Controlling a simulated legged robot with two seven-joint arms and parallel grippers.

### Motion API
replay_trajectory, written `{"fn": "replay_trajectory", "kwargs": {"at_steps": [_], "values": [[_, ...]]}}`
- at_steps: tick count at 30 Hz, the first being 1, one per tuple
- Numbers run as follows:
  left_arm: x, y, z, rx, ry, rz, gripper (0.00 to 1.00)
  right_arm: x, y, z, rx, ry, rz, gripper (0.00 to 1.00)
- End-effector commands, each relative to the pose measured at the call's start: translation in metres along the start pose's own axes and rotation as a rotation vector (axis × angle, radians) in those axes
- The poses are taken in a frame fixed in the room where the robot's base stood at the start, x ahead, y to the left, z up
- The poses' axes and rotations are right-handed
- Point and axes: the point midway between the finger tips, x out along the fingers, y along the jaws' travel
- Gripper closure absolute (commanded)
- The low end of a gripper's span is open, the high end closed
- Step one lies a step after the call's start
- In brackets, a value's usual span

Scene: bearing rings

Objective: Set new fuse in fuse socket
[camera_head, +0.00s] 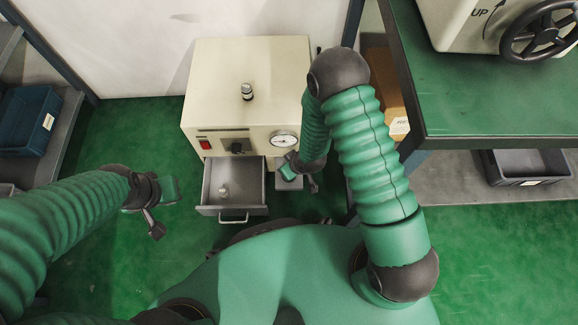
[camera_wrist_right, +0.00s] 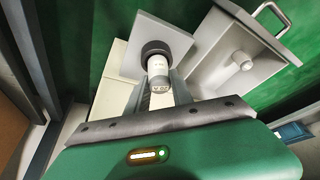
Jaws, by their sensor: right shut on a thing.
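A white cylindrical fuse (camera_wrist_right: 158,70) with a marked end stands in line with a round black socket (camera_wrist_right: 155,48) on a grey plate in the right wrist view. I cannot tell whether it is seated or just above. My right gripper (camera_head: 293,173) is shut on this fuse, beside the cream machine's front right. Another pale fuse (camera_head: 224,191) lies in the open drawer (camera_head: 207,211); it also shows in the right wrist view (camera_wrist_right: 241,60). My left gripper (camera_head: 160,208) is open and empty, left of the drawer.
The cream machine (camera_head: 215,65) has a small metallic cylinder (camera_head: 247,91) on top, and a red switch and gauge (camera_head: 284,140) in front. A green-topped bench (camera_head: 480,110) stands on the right. A blue bin (camera_head: 25,118) is at the left. Green floor is free left of the machine.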

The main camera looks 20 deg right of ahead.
Motion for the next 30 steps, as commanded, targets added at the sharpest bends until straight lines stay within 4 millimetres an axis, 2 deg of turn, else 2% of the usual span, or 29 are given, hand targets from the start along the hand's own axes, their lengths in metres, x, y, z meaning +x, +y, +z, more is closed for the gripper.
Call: {"fn": "replay_trajectory", "kwargs": {"at_steps": [30], "values": [[-0.0079,0.0001,-0.0019,0.0,0.0,0.0,1.0,-0.0013,-0.0002,-0.0006,0.0,0.001,0.001,1.0]]}}
